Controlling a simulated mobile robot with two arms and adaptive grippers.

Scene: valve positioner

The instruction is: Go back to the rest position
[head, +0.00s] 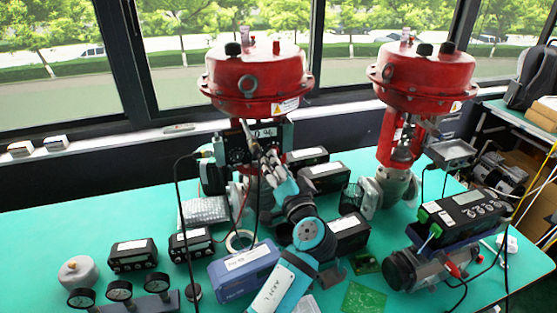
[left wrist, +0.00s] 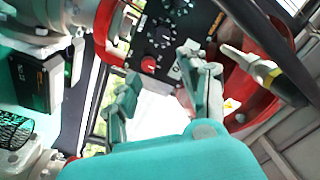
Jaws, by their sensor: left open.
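My left gripper (head: 262,152) is raised in front of the left red valve (head: 255,80), close to the dark positioner box (head: 236,150) with a small display. In the left wrist view my left gripper (left wrist: 163,90) has its two fingers spread apart with nothing between them. Beyond the fingers is the dark panel (left wrist: 165,35) with several knobs and a red button (left wrist: 148,64). I cannot tell whether a fingertip touches the panel. My right gripper is not in view.
A second red valve (head: 420,75) stands to the right. The green table (head: 50,235) also bears gauges (head: 120,291), dark meters (head: 133,254), a blue box (head: 243,270) and a green circuit board (head: 364,298). Black cables hang by the left valve. Windows line the back.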

